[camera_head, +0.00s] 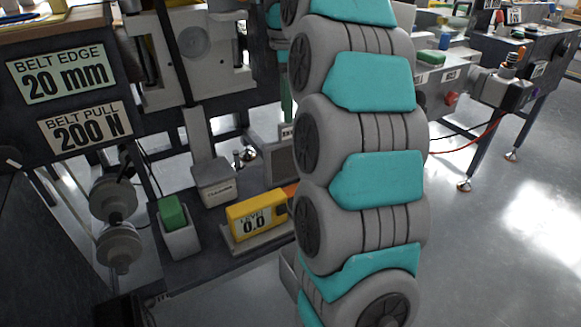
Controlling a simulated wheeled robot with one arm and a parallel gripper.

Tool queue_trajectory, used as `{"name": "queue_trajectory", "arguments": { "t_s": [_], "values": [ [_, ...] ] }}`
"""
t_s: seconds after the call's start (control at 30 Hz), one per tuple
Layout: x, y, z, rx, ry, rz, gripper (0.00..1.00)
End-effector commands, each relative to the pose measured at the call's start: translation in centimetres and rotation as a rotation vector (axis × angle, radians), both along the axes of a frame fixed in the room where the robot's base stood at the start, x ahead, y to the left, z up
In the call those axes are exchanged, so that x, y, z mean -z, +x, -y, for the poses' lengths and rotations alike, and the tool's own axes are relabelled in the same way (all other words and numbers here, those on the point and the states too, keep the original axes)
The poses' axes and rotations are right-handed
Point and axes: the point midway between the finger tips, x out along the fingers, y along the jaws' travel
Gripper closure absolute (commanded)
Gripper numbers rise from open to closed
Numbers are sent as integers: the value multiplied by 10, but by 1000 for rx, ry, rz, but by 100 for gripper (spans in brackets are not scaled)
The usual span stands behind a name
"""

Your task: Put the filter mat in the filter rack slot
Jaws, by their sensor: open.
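I see no filter mat and no filter rack slot that I can make out in the head view. My own grey and teal arm fills the middle of the picture from top to bottom and hides what lies behind it. My gripper does not show; only arm links are visible.
A yellow level gauge (257,215) reading 0.0 stands left of my arm. A green block (172,212) sits in a grey holder (180,243). A dark machine with signs (62,75) is at the left. A bench (520,50) with a red cable stands at the right. The right floor is clear.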

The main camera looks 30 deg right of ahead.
Motion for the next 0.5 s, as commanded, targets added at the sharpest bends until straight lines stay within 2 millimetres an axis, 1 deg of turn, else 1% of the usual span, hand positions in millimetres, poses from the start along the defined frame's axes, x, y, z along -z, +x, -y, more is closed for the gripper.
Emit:
{"name": "queue_trajectory", "arguments": {
  "t_s": [0.03,0.1,0.2,0.37,0.5],
  "values": [
    [2,2,0,-84,0,0,45],
    [3,5,0,-195,0,1,45],
    [5,7,1,-307,0,2,45],
    [8,8,1,-379,-1,1,45],
    [18,7,1,-382,2,-3,45]
  ]
}}
